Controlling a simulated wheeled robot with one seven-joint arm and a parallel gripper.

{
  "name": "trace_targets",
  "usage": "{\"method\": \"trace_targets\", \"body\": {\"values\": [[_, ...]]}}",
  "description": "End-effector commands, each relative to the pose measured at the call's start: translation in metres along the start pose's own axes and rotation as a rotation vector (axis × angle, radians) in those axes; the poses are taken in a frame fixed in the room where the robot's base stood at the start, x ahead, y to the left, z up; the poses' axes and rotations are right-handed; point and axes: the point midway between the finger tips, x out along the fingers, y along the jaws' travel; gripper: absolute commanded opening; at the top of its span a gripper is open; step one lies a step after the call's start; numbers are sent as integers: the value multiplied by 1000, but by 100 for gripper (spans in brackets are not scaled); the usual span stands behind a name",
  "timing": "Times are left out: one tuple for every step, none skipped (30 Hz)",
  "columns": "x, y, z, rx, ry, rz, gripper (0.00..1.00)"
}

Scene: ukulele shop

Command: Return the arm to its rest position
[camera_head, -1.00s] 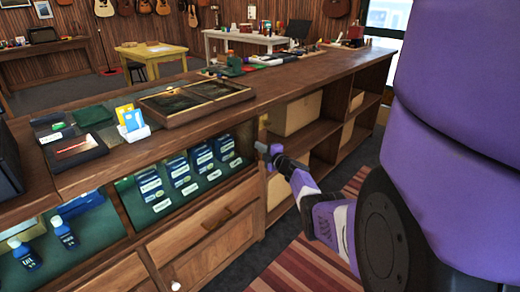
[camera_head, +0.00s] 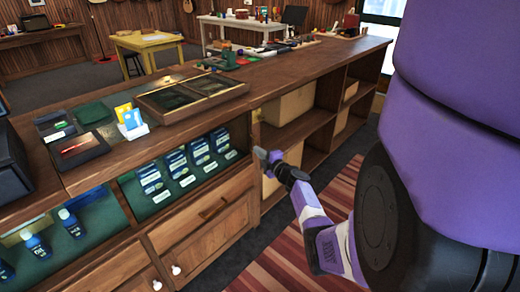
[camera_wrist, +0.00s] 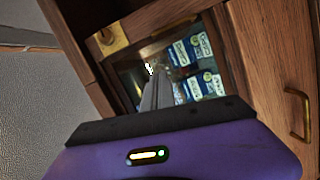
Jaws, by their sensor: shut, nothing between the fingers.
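My arm, purple and black, fills the right side of the head view. My gripper (camera_head: 268,157) is at its end, in front of the wooden counter (camera_head: 310,68), near the upright between the display case and the open shelves. In the wrist view my gripper (camera_wrist: 152,88) shows as narrow grey fingers, shut with nothing held. Beyond them are blue and white packets (camera_wrist: 195,65) inside the display case. I cannot tell whether the fingers touch anything.
Drawers with a brass handle (camera_head: 213,210) and cupboard doors with white knobs lie below the case. Card holder (camera_head: 133,125) and wooden tray (camera_head: 193,94) stand on the counter. A striped rug (camera_head: 290,258) covers the floor beside the counter. A yellow table (camera_head: 148,40) stands behind.

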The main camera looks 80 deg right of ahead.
Motion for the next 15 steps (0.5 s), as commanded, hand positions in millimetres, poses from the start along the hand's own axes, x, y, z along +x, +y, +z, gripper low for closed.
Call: {"method": "trace_targets", "body": {"values": [[-5,1,0,0,-1,0,0],[-7,1,0,0,-1,0,0],[-8,1,0,0,-1,-1,0],[-10,0,0,0,-1,-1,0],[-10,0,0,0,0,-1,0],[-11,0,0,0,0,-1,0],[-11,-1,0,0,0,-1,0],[-11,-1,-1,0,0,-1,0],[-11,-1,-1,0,1,-1,0],[-11,-1,-1,0,1,-1,0],[-11,-1,-1,0,1,-1,0],[-11,-1,0,2,0,-1,0],[-11,-1,1,7,-5,-1,0],[-11,0,3,18,-12,2,0],[-10,6,5,35,-21,16,0]]}}
